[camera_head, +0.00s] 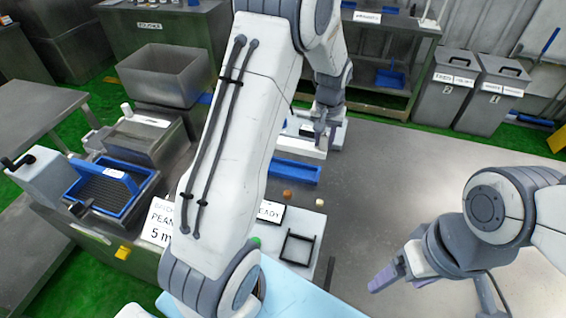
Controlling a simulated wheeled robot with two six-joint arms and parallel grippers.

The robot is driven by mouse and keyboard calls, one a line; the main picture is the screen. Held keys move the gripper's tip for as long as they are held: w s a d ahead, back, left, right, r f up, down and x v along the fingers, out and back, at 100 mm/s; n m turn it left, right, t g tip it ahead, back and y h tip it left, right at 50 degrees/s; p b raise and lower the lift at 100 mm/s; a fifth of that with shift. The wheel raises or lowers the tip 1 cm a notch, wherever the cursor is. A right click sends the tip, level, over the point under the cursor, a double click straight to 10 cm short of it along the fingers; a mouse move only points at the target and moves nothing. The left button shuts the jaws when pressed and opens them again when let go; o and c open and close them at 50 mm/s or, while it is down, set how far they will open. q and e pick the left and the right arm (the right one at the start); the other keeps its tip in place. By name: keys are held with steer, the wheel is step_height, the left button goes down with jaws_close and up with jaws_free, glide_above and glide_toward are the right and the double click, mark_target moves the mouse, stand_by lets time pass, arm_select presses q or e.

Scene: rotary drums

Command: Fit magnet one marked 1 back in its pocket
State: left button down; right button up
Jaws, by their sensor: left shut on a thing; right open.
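My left gripper (320,136) is at the back middle, at the far end of the large white arm that crosses the view. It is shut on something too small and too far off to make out. It is over or beside a white unit (298,148) with a blue part; I cannot tell whether they touch. My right gripper (384,280) is open and empty over the grey table at the front right. I cannot make out magnet one, its mark 1 or its pocket.
A blue tray (292,171), a brown knob (287,194), a pale knob (320,203) and a black square frame (298,249) are near the middle. A machine with a blue screen tray (112,188) stands left. Grey bins (444,88) stand back right. The grey table (400,170) is clear right of centre.

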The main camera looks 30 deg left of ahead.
arm_select(q)
steer(key=shift+w+a, duration=0.15)
steer(key=shift+w, duration=0.3)
steer(key=w+a+f+p, duration=0.1)
steer(key=a+f+p, duration=0.1)
steer(key=a+f, duration=0.1)
steer(key=w+a+f+p, duration=0.2)
steer(key=a+f, duration=0.1)
steer(key=a, duration=0.1)
steer(key=w+a+f+p, duration=0.1)
steer(key=a+f+p, duration=0.1)
steer(key=a+f, duration=0.1)
steer(key=shift+w+a+f, duration=0.2)
steer(key=shift+w+f, duration=0.2)
steer(key=shift+f, duration=0.6)
arm_select(e)
step_height(320, 180, up, 6)
steer(key=shift+w+a, duration=0.15)
steer(key=shift+w, duration=0.3)
steer(key=shift+r, duration=0.1)
